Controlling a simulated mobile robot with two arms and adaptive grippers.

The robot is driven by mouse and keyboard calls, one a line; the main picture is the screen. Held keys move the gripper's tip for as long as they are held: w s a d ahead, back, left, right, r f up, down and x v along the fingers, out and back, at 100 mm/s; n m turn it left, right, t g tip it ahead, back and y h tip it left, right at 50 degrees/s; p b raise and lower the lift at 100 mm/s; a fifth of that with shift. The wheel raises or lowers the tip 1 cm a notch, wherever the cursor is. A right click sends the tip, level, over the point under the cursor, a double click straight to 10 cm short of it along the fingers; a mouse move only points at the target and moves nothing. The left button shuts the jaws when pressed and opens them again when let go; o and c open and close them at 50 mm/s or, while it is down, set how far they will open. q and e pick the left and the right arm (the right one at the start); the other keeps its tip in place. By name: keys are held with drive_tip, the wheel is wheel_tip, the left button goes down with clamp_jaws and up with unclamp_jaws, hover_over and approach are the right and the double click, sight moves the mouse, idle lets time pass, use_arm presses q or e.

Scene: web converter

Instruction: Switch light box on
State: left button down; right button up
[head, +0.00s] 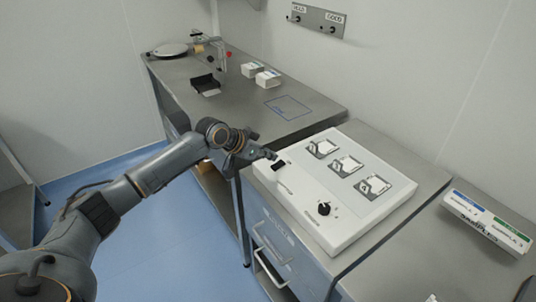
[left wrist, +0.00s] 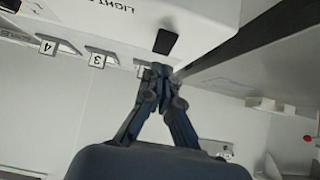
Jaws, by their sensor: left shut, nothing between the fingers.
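The white light box (head: 300,205) sits on the metal counter, with a black rocker switch (head: 279,166) at its near left corner and a black knob (head: 323,208) at its front. My left gripper (head: 270,155) is shut and empty, its tips just beside the switch. In the left wrist view the closed fingertips (left wrist: 161,70) are close to the black switch (left wrist: 165,41), beside the printed word "LIGHT". I cannot tell whether they touch it. No glow shows on the box. My right gripper is not in view.
A sample box (head: 488,222) lies on the counter at right. Another bench (head: 230,100) at the back holds a black tray (head: 206,85) and white boxes (head: 268,78). Drawers (head: 275,235) are below the light box.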

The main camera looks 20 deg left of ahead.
use_arm(q)
drive_tip(key=b+v, duration=0.1)
drive_tip(key=v, duration=1)
drive_tip(key=shift+s+a+b, duration=0.2)
drive_tip(key=shift+s+b, duration=0.2)
drive_tip(key=shift+s, duration=0.05)
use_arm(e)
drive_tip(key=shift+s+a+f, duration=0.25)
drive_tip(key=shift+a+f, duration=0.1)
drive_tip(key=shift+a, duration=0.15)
